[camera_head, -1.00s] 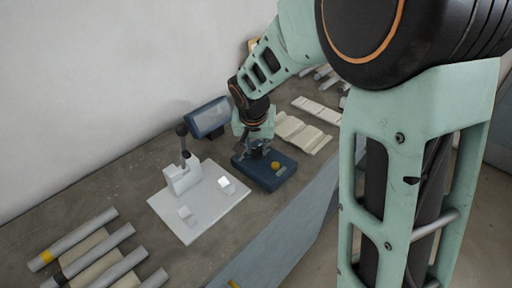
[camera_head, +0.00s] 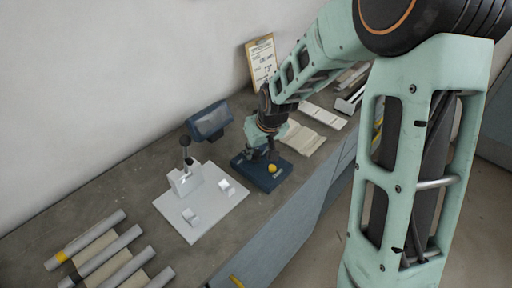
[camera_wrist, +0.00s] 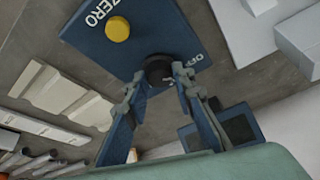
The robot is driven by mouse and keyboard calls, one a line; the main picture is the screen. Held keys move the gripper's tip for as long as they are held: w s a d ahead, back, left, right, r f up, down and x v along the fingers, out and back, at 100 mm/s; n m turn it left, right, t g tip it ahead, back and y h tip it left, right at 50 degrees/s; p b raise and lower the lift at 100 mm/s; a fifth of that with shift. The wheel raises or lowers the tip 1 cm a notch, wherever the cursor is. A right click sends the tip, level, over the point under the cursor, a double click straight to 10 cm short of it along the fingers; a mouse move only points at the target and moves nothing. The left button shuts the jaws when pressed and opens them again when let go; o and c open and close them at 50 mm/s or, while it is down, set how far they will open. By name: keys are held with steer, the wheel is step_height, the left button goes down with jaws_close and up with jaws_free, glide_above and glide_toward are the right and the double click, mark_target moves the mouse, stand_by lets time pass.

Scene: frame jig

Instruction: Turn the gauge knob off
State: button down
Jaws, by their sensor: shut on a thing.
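The gauge is a dark blue box (camera_head: 250,176) on the bench with a yellow button (camera_head: 272,168) on top. The wrist view shows its blue face (camera_wrist: 165,25) with the words ZERO and OFF, the latter partly covered beside the knob. The round black knob (camera_wrist: 157,70) sits near the face's edge. My gripper (camera_wrist: 159,80) is shut on the knob, a finger on either side. In the head view my gripper (camera_head: 266,152) is above the gauge and hides the knob. The knob's pointer cannot be made out.
A dark blue tilted display (camera_head: 209,121) stands behind the gauge. A white plate with a lever clamp (camera_head: 202,205) lies left of it. Pale slotted blocks (camera_head: 303,137) lie to the right. Tubes (camera_head: 85,235) lie front left. A clipboard (camera_head: 262,60) leans on the wall.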

stand_by(0.3)
steer(key=c, duration=1.6)
jaws_free()
steer(key=shift+r, duration=0.15)
steer(key=v, duration=1.1)
steer(key=shift+s+r, duration=0.15)
steer(key=shift+r, duration=0.2)
